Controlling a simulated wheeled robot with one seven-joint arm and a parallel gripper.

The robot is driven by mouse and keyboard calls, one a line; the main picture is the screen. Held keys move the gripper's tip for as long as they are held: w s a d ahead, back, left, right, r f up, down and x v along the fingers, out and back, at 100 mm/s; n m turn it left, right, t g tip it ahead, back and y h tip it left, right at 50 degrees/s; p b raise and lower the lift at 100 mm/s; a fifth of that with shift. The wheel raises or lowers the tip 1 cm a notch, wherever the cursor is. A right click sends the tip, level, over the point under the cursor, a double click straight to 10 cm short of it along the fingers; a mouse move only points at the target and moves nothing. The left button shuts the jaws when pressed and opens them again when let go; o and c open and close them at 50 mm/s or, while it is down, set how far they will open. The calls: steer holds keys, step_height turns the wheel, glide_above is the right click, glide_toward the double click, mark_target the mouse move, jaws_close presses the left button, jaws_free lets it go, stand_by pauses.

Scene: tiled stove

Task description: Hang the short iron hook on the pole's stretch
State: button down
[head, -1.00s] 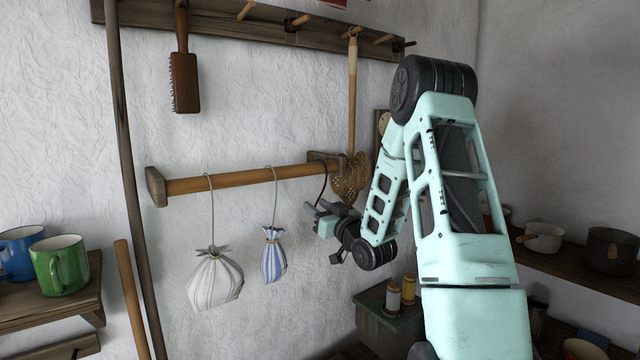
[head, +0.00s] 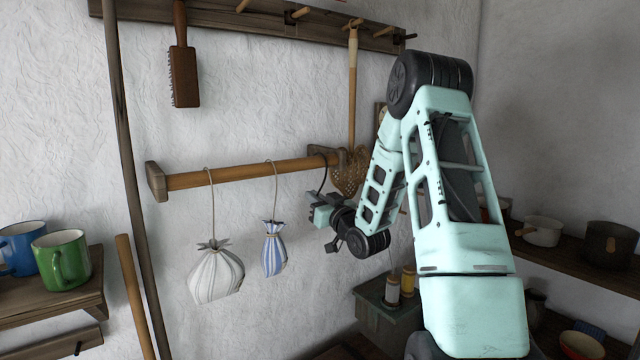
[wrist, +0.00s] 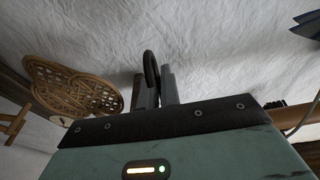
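The wooden pole (head: 235,174) runs level along the wall between two dark brackets. My gripper (head: 316,205) is just below the pole's right end. It is shut on the short iron hook (head: 324,181), a thin dark curved piece rising from the fingers toward the pole. In the wrist view the hook (wrist: 151,70) stands upright between the two grey fingers (wrist: 155,92). I cannot tell whether its bend is over the pole or only in front of it.
A striped white bag (head: 215,276) and a smaller blue-striped bag (head: 274,250) hang from the pole on cords. A woven beater (head: 351,105) hangs close to my gripper at right. A brush (head: 184,75) hangs from the peg rail above. Bare pole lies between the blue-striped bag and the right bracket.

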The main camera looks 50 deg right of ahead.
steer(key=shift+r+p, duration=0.75)
steer(key=shift+r, duration=1)
steer(key=b+v, duration=0.3)
steer(key=v, duration=0.4)
steer(key=shift+s, duration=0.1)
steer(key=s+a+f+b, duration=0.1)
steer(key=s+f+b, duration=0.2)
steer(key=s+b, duration=0.2)
steer(key=shift+s+a+f+b, duration=0.15)
steer(key=shift+s+b, duration=0.15)
steer(key=shift+b, duration=0.8)
